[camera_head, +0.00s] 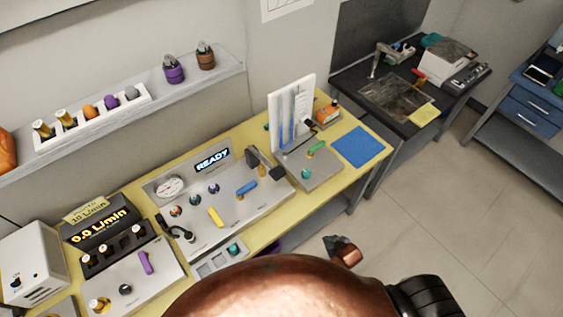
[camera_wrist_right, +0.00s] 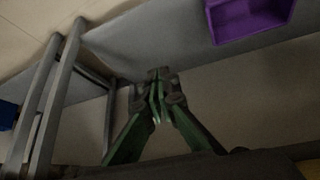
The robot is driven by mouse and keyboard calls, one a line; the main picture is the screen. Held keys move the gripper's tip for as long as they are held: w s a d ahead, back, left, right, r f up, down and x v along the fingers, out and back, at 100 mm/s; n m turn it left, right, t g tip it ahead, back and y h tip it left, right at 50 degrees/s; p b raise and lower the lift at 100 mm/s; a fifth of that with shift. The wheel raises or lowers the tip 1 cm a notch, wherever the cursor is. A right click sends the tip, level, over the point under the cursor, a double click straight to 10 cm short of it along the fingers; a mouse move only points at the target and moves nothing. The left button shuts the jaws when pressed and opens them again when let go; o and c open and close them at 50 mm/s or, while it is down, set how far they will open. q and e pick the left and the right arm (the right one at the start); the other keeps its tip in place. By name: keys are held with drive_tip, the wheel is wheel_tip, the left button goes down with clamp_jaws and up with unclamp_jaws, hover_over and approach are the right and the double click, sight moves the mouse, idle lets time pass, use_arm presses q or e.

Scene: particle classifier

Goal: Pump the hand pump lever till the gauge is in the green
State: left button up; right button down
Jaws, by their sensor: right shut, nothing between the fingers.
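The control panel (camera_head: 240,215) stands on the yellow workbench in the head view. A round white-faced gauge (camera_head: 169,187) sits at its back left; its needle and any green band are too small to read. A black-ended lever (camera_head: 265,163) rises at the panel's right end; I cannot tell for sure that it is the pump lever. My right gripper (camera_wrist_right: 158,88) is shut and empty in the wrist view, with its green fingers together, low in front of the bench and apart from the panel. In the head view its fingers are not clear. My left gripper is out of view.
A READY display (camera_head: 213,158), a yellow handle (camera_head: 216,217) and a blue handle (camera_head: 246,188) are on the panel. A flow unit reading 0.0 L/min (camera_head: 100,220) stands left. A purple bin (camera_wrist_right: 250,18) shows in the wrist view. Floor (camera_head: 440,200) is clear at right.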

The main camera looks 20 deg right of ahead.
drive_tip(key=w+a+r+n+t+y+p, duration=0.1)
drive_tip(key=w+a+r+t+p, duration=0.25)
drive_tip(key=r, duration=1.25)
drive_tip(key=w+a+r+y+p, duration=0.2)
drive_tip(key=w+a+r, duration=0.3)
drive_tip(key=r, duration=1.1)
drive_tip(key=w+a+r+n+t+y+p, duration=0.1)
drive_tip(key=w+a+r+t+p, duration=0.3)
drive_tip(key=r, duration=1.2)
drive_tip(key=g+p, duration=0.1)
drive_tip(key=g, duration=0.1)
hover_over(281, 173)
drive_tip(key=w, duration=0.1)
drive_tip(key=f, duration=0.4)
drive_tip(key=shift+a+f, duration=0.3)
drive_tip(key=shift+f, duration=0.1)
drive_tip(key=shift+s+d+f, duration=0.1)
drive_tip(key=shift+s+f, duration=0.1)
drive_tip(key=shift+f, duration=0.45)
drive_tip(key=shift+s+d+f, duration=0.1)
drive_tip(key=shift+s+f, duration=0.1)
drive_tip(key=shift+f, duration=0.4)
drive_tip(key=shift+s+f+p, duration=0.15)
drive_tip(key=shift+f+p, duration=0.2)
drive_tip(key=shift+f, duration=0.25)
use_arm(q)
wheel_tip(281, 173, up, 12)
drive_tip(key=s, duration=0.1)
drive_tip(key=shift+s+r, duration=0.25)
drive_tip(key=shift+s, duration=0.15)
